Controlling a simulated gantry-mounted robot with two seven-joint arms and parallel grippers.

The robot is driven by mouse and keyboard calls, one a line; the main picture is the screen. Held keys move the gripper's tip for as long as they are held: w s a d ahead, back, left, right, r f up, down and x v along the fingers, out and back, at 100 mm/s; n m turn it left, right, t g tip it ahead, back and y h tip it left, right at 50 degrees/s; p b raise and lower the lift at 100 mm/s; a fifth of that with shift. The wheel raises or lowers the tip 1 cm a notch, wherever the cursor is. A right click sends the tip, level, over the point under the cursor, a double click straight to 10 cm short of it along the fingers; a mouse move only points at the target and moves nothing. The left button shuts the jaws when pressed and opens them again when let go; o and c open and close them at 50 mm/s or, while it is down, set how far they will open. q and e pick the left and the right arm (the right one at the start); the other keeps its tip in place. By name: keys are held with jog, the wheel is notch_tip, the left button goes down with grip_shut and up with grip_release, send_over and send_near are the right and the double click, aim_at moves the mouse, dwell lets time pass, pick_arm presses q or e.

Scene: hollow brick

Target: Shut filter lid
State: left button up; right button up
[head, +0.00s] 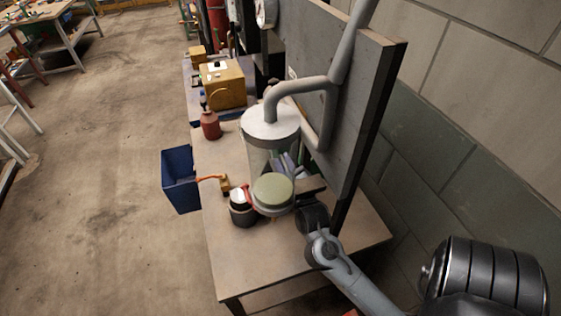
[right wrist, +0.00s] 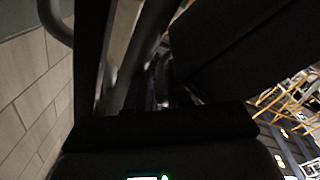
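The filter is a clear upright cylinder (head: 256,155) with a white round top (head: 271,121) and a grey pipe, standing on the table. A round greenish disc with a pale rim, which looks like the filter lid (head: 273,190), stands out from the front of the cylinder at its lower part. My right gripper (head: 309,186) is dark and sits just right of the disc, beside the cylinder. Its fingertips are hard to make out, and I cannot tell whether it touches the lid. The right wrist view is filled mostly by dark, close surfaces. My left gripper is not in view.
A dark jar (head: 242,213) with a white top stands left of the disc. A blue bin (head: 181,181) hangs at the table's left edge. A red bottle (head: 210,126) stands behind. A grey upright panel (head: 345,115) closes off the right side. The front table surface (head: 250,262) is clear.

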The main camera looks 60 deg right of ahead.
jog(key=shift+w+d, duration=0.1)
jog(key=shift+w, duration=0.05)
grip_shut()
dwell(1.4)
